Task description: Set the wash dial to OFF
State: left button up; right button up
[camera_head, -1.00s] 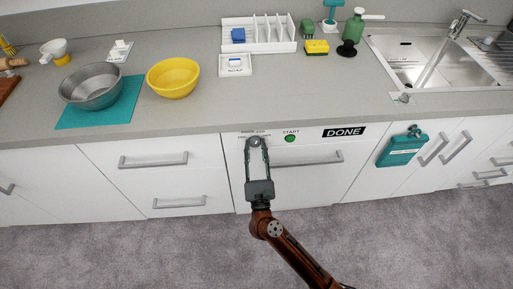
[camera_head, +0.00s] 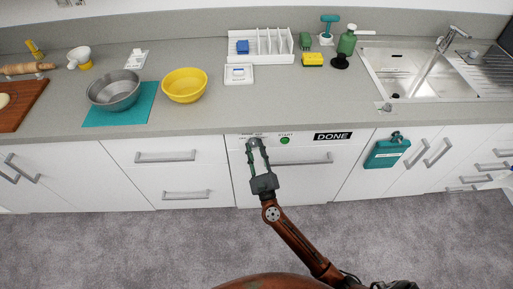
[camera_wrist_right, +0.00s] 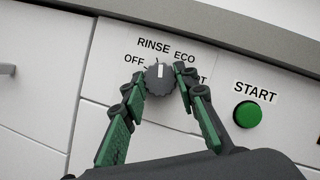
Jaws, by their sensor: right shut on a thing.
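The wash dial (camera_wrist_right: 159,79) is a dark round knob with a white pointer mark on the white front panel. The mark points up in the right wrist view, toward the gap between the printed RINSE and ECO. The OFF label (camera_wrist_right: 135,62) is to its left; another label on the right is partly hidden by a finger. My right gripper (camera_wrist_right: 161,84) is shut on the dial, its green-padded fingers on both sides. In the head view this gripper (camera_head: 256,144) reaches the panel's upper left, hiding much of the dial. My left gripper is not in view.
A green START button (camera_head: 285,141) and a DONE sign (camera_head: 333,136) are right of the dial. A bar handle (camera_head: 302,161) crosses the panel below. The worktop (camera_head: 215,120) above holds bowls and a rack. Open carpet lies in front.

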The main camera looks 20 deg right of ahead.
jog(key=shift+r+n+p, duration=0.2)
jog(key=shift+n+p, duration=0.35)
jog(key=shift+n, duration=0.05)
jog(key=shift+n+y+p, duration=0.6)
jog(key=shift+n+p, duration=0.2)
jog(key=shift+p, duration=0.2)
jog(key=n+g+p, duration=0.1)
jog(key=n+p, duration=0.2)
jog(key=p, duration=0.2)
jog(key=n+g+y+p, duration=0.1)
jog(key=n+p, duration=0.2)
jog(key=p, duration=0.1)
jog(key=n+g+y+p, duration=0.1)
jog(key=n+p, duration=0.2)
jog(key=p, duration=0.2)
jog(key=shift+r+n+p, duration=0.25)
jog(key=shift+n+p, duration=0.05)
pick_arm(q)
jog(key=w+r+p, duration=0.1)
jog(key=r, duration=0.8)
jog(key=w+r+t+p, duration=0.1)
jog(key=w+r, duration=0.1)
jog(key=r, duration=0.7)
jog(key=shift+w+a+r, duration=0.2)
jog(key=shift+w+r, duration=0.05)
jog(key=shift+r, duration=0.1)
pick_arm(e)
jog(key=shift+f+n+g+y, duration=0.2)
jog(key=shift+n+g+y, duration=0.1)
jog(key=shift+n+g, duration=0.3)
